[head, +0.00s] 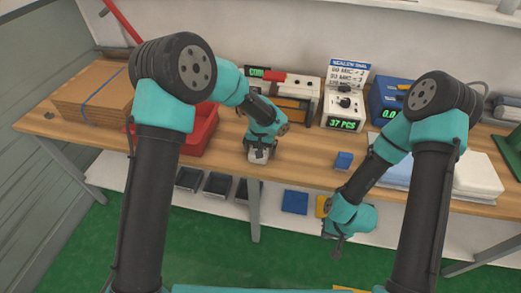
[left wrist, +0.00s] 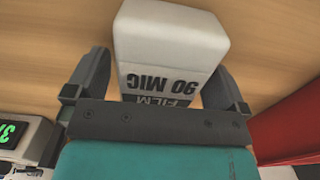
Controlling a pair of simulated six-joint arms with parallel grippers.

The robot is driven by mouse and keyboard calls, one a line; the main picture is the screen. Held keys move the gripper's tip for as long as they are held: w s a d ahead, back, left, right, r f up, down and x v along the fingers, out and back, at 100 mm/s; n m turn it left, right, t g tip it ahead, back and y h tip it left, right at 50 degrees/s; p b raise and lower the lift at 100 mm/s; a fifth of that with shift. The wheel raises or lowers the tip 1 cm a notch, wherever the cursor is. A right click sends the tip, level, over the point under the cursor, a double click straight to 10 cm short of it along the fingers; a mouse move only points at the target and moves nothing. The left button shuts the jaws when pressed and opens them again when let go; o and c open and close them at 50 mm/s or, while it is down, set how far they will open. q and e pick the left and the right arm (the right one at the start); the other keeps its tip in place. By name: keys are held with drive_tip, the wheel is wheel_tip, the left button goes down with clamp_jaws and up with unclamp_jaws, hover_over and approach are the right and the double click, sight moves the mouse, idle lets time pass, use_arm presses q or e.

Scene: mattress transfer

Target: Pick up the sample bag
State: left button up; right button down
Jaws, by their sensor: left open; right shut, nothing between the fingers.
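The sample bag (left wrist: 172,40) is a white, rounded, block-like pack marked "FILM 90 MIC" in the left wrist view. In the head view it shows only as a small pale shape (head: 259,155) at my left gripper, mostly hidden. My left gripper (left wrist: 160,82) is open, with one finger on each side of the bag; I cannot tell whether they touch it. The bag is over or on the wooden table. My right gripper (head: 336,250) is shut and empty, low in front of the table's front edge.
A red bin (head: 201,130) stands left of the left gripper, by stacked cardboard (head: 92,93). Behind are a counter reading "37 PCS" (head: 343,123) and a blue device (head: 386,95). A small blue block (head: 344,160) lies on the table (head: 305,168), with bare wood around it.

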use_arm(q)
drive_tip(key=shift+f, duration=0.25)
drive_tip(key=shift+c, duration=0.5)
drive_tip(key=c, duration=0.9)
